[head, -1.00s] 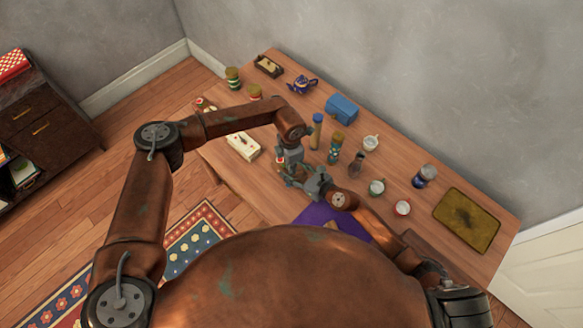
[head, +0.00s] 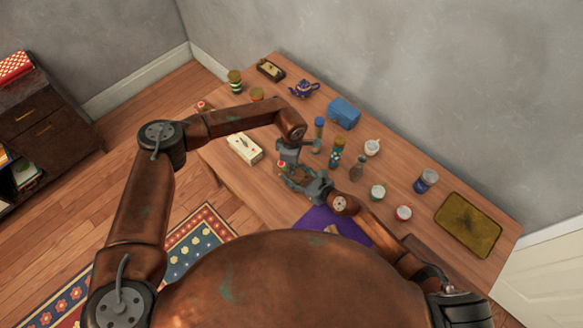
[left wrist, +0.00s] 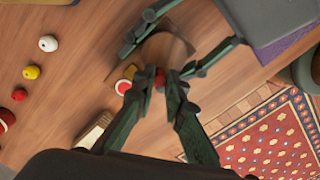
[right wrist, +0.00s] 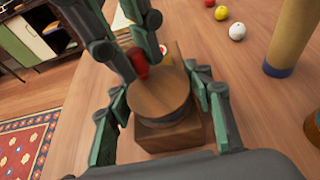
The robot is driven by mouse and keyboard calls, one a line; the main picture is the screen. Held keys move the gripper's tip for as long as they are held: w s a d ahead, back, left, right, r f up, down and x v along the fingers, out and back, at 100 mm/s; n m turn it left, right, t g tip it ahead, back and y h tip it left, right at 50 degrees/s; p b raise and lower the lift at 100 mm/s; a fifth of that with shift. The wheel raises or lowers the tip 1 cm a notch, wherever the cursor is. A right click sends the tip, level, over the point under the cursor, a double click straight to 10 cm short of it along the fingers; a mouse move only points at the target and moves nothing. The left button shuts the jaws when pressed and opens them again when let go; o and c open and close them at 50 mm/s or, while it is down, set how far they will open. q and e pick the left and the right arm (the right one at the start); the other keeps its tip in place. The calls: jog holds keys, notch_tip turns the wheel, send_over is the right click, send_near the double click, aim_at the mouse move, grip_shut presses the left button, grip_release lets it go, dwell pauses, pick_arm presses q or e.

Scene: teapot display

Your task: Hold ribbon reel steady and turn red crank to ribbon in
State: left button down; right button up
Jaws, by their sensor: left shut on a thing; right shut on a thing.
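The wooden ribbon reel, a round brown drum on a square block, stands on the table in the right wrist view (right wrist: 160,102). A red crank knob (right wrist: 138,64) rises at the drum's far edge. My left gripper (left wrist: 158,84) is shut on the red knob, which shows between its tips in the left wrist view (left wrist: 159,77). My right gripper (right wrist: 162,108) is shut on the reel, a finger on each side. In the head view my left gripper (head: 286,164) is close above my right gripper (head: 300,184), and the reel is mostly hidden. I cannot make out the ribbon.
Small red, yellow and white balls (left wrist: 32,72) lie beside the reel. A cream box (head: 244,148) is left of the grippers. Bottles (head: 337,150), cups (head: 378,191) and a blue box (head: 343,113) stand to the right. A purple cloth (head: 325,222) lies at the near edge.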

pick_arm(q)
jog(key=shift+w, duration=0.1)
dwell(0.3)
jog(key=c, duration=2)
grip_release()
jog(key=shift+o, duration=0.2)
notch_tip(320, 180, up, 12)
pick_arm(e)
jog(key=o, duration=1.6)
